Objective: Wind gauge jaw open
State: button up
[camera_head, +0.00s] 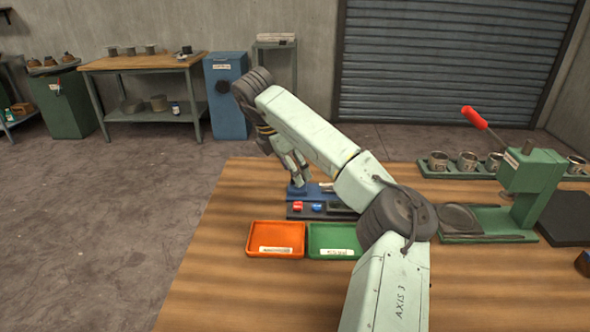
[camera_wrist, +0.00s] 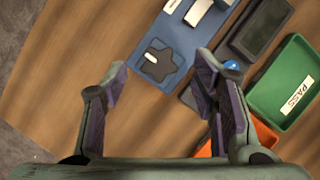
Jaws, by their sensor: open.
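The blue gauge (camera_head: 312,190) sits on the wooden table behind the trays, partly hidden by my arm. In the wrist view its blue body (camera_wrist: 182,38) carries a dark star-shaped knob (camera_wrist: 157,63) with a white mark on its left side. Pale jaw pieces (camera_wrist: 198,12) show at the top edge, partly cut off; I cannot tell how wide the jaw gap is. My gripper (camera_wrist: 163,68) is open and empty. The knob appears between its fingertips, with space on both sides. In the head view my gripper (camera_head: 294,168) is above the gauge's left end.
A dark panel (camera_wrist: 264,27) lies beside the gauge, with a red button (camera_head: 297,206) and a blue button (camera_head: 317,207) nearby. An orange tray (camera_head: 276,232) and a green PASS tray (camera_head: 333,228) stand in front. A green press (camera_head: 530,178) stands at right. The front-left table is clear.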

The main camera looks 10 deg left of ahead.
jog(key=shift+x, duration=0.9)
jog(key=shift+c, duration=0.5)
jog(key=c, duration=1.1)
jog(key=shift+o, duration=0.2)
